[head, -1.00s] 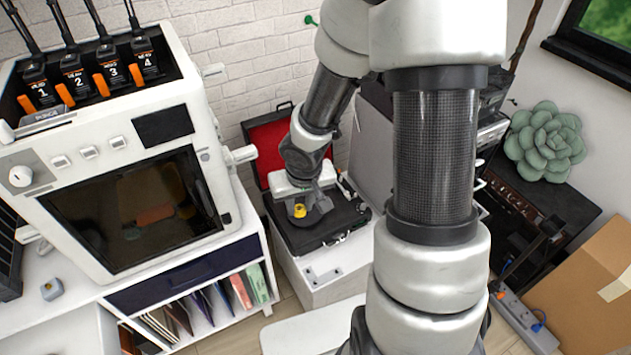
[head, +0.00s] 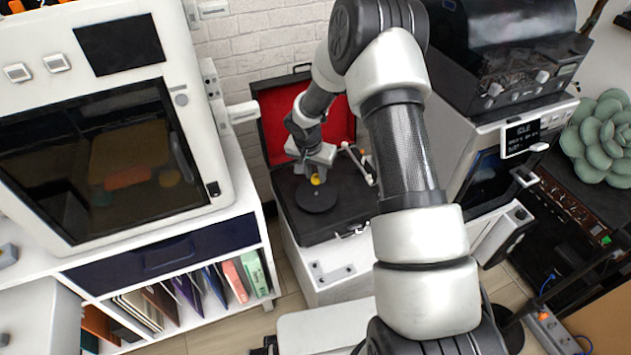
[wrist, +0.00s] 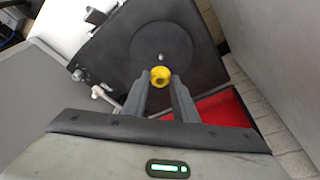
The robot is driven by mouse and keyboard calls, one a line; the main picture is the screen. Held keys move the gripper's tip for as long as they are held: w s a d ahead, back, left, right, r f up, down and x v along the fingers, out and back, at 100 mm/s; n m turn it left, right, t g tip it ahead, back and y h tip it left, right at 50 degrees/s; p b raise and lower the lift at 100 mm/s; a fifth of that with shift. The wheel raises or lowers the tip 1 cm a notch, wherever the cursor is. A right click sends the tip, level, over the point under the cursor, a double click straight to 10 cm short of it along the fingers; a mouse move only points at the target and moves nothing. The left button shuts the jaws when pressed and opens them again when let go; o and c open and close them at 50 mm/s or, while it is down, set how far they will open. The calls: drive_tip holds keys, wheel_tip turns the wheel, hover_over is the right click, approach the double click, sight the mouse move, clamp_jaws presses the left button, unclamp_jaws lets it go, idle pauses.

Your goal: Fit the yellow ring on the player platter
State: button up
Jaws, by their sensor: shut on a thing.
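The yellow ring (wrist: 160,77) is held between the two fingertips of my gripper (wrist: 161,85), and its centre hole shows in the wrist view. In the head view my gripper (head: 317,172) is over the player, with the ring (head: 316,180) at its tips. The player platter (head: 317,197) is a dark disc in the open player case (head: 338,232). In the wrist view the platter (wrist: 161,50) has a small light spindle (wrist: 160,57) at its middle. The ring appears just short of the spindle there; its height above the platter is hard to tell.
The player's raised red-lined lid (head: 275,135) stands behind my gripper. Its tone arm (head: 357,162) lies right of the platter. A white machine (head: 215,150) stands on the left, and a grey cabinet (head: 440,130) stands close on the right.

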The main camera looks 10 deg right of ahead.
sight(314, 181)
drive_tip(key=shift+f+b, duration=1.4)
drive_tip(key=shift+f, duration=1.45)
drive_tip(key=shift+b, duration=0.65)
drive_tip(key=shift+f+b, duration=0.6)
drive_tip(key=o, duration=0.6)
drive_tip(key=shift+o, duration=0.6)
drive_tip(key=p+v, duration=0.4)
drive_tip(key=v, duration=0.7)
drive_tip(key=shift+p, duration=0.35)
